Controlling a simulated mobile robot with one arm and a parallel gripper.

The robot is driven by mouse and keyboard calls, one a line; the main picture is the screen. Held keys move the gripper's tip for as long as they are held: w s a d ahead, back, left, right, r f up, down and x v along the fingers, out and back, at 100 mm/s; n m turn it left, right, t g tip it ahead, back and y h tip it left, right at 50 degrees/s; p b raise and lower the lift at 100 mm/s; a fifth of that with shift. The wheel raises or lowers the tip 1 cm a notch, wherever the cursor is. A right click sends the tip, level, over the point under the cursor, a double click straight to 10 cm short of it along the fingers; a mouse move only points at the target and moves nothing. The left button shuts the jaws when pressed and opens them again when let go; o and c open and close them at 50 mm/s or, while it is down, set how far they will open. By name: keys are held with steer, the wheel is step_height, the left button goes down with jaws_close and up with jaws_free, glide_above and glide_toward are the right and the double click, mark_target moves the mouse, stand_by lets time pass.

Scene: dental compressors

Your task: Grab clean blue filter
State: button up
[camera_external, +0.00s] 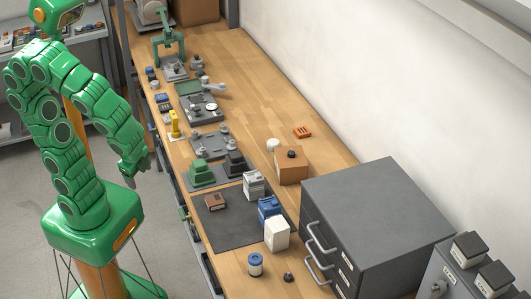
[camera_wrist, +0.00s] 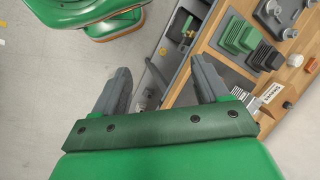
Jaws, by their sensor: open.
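A blue ribbed block (camera_external: 268,210), likely the blue filter, sits upright on the dark mat (camera_external: 228,232) between a grey-white block and a white box. Whether it is clean is too small to tell. My gripper (camera_external: 134,172) hangs beside the bench, left of the mat and clear of everything. In the wrist view my gripper (camera_wrist: 160,82) is open, its grey fingers apart with nothing between them. I cannot make out the blue block in the wrist view.
On the mat are a brown block (camera_external: 215,201), a grey-white block (camera_external: 253,185) and a white box (camera_external: 277,233). A grey drawer cabinet (camera_external: 380,205) stands to the right. Green and dark ribbed blocks (camera_wrist: 238,34) stand near the bench edge. A blue-white jar (camera_external: 255,264) stands in front.

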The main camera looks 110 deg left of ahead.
mark_target(261, 261)
steer(key=w+a+m+t+y, duration=0.1)
steer(key=w+a+m+y, duration=0.6)
steer(key=w, duration=0.5)
steer(key=w+m+t+y, duration=0.2)
steer(key=w+m+t, duration=0.2)
steer(key=w, duration=0.7)
steer(key=w+d+f+m+t+h, duration=0.1)
steer(key=w+d+f+m+t, duration=0.1)
steer(key=w+d+f+m, duration=0.2)
steer(key=w+d+f+m+t+h, duration=0.1)
steer(key=w+d+f+m+t, duration=0.1)
steer(key=w+d+f+m, duration=0.3)
steer(key=w+d+f+m+t+h, duration=0.1)
steer(key=w+d+f+m+t, duration=0.1)
steer(key=w+d+f+m, duration=0.2)
steer(key=shift+w+d+f+m, duration=0.15)
steer(key=shift+d+f+m, duration=0.3)
steer(key=shift+d+m, duration=0.05)
steer(key=shift+w+d+f+m, duration=0.15)
steer(key=shift+d+f+m, duration=0.3)
steer(key=shift+d+m, duration=0.05)
steer(key=shift+t, duration=0.3)
steer(key=shift+x, duration=3.9)
steer(key=c, duration=1)
steer(key=shift+r, duration=0.15)
steer(key=shift+c, duration=0.2)
